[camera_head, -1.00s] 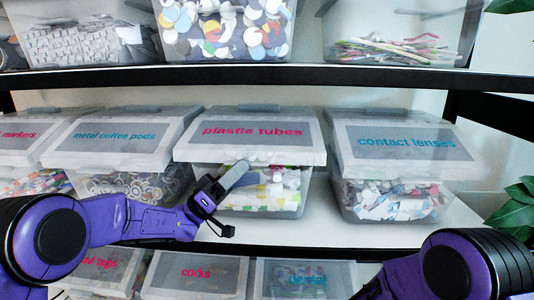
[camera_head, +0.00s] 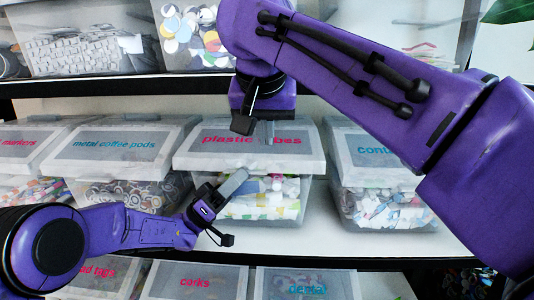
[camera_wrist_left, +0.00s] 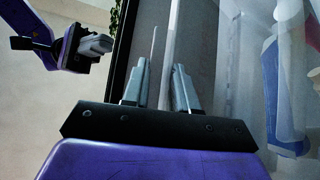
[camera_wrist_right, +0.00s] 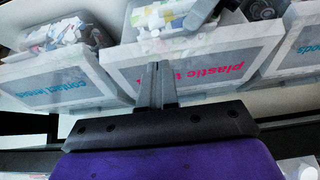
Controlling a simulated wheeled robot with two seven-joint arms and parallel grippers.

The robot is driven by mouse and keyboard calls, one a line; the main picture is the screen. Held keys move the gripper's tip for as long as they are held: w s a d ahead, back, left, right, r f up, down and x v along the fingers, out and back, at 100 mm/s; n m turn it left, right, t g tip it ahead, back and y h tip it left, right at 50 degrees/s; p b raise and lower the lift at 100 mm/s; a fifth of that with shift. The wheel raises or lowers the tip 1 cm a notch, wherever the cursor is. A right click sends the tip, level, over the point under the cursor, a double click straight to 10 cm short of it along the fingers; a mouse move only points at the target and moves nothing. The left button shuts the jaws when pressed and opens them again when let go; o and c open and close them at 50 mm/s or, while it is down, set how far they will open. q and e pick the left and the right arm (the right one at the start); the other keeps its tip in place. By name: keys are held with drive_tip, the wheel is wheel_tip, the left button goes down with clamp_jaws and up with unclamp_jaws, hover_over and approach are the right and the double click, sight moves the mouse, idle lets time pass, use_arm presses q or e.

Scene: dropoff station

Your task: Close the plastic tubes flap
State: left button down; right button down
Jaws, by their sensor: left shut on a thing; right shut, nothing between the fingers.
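The plastic tubes flap (camera_head: 290,160) is a pale sloping lid with pink lettering. It covers the upper front of the plastic tubes bin (camera_head: 262,208), whose mixed contents show below it. My left gripper (camera_head: 234,183) is at the flap's lower front edge. In the left wrist view its fingers (camera_wrist_left: 160,88) are shut on a thin translucent edge. My right gripper (camera_head: 243,124) is shut and empty, over the upper part of the flap. In the right wrist view its closed fingers (camera_wrist_right: 158,82) are in front of the flap (camera_wrist_right: 125,58); I cannot tell if they touch it.
The metal coffee pods bin (camera_head: 125,150) stands to the left and the contact lenses bin (camera_head: 390,200) to the right, partly behind my right arm. More labelled bins, including corks (camera_head: 195,283), are below.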

sight(267, 173)
drive_tip(key=x, duration=0.9)
drive_tip(key=shift+f, duration=0.25)
drive_tip(key=shift+w, duration=0.1)
use_arm(q)
drive_tip(key=shift+r+g, duration=0.15)
drive_tip(key=shift+g, duration=0.15)
use_arm(e)
drive_tip(key=shift+w+f, duration=0.15)
drive_tip(key=shift+f, duration=0.7)
use_arm(q)
drive_tip(key=c, duration=0.9)
unclamp_jaws()
drive_tip(key=shift+a, duration=0.1)
drive_tip(key=shift+c, duration=0.2)
use_arm(e)
drive_tip(key=shift+a, duration=0.1)
drive_tip(key=shift+r, duration=0.1)
